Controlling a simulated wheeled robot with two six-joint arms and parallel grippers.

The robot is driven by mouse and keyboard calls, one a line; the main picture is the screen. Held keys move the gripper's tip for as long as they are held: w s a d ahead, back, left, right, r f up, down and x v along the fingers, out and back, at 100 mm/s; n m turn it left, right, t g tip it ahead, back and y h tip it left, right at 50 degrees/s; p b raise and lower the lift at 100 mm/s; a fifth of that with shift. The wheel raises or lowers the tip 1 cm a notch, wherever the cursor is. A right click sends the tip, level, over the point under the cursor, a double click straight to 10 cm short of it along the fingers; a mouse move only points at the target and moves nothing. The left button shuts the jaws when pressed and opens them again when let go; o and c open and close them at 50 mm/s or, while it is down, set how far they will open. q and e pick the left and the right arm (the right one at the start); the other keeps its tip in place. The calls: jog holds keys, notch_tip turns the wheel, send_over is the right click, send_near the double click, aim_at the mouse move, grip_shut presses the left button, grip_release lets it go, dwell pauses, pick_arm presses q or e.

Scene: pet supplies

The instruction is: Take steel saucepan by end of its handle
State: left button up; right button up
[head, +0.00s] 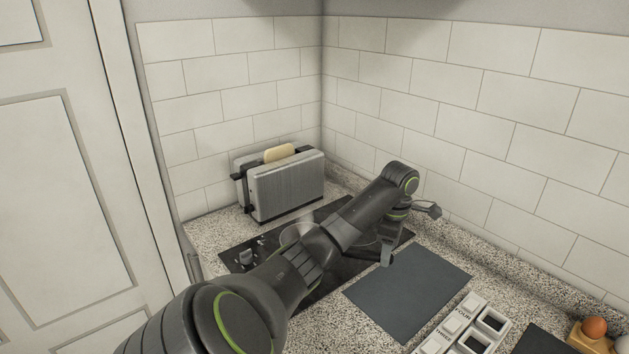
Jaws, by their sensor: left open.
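A shiny curved metal piece, which looks like part of the steel saucepan (292,235), shows just behind my left arm over the black hob (322,288). My arm hides most of it, and I cannot make out the end of its handle. My left gripper (409,232) is open at the right end of the hob, pointing down and to the right, with its fingers spread apart. I cannot tell whether anything lies between the fingers. My right gripper is out of view.
A steel toaster (287,186) with a bread slice (279,153) stands behind the hob. A dark grey mat (407,292) lies bare on the speckled counter. Tiled walls close the back.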

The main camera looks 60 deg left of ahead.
pick_arm(q)
jog(key=f, duration=0.1)
jog(key=f+b, duration=0.1)
jog(key=f, duration=0.1)
jog(key=f+b, duration=0.1)
jog(key=shift+s+f, duration=0.35)
jog(key=shift+r, duration=0.1)
jog(key=shift+c, duration=0.9)
grip_shut()
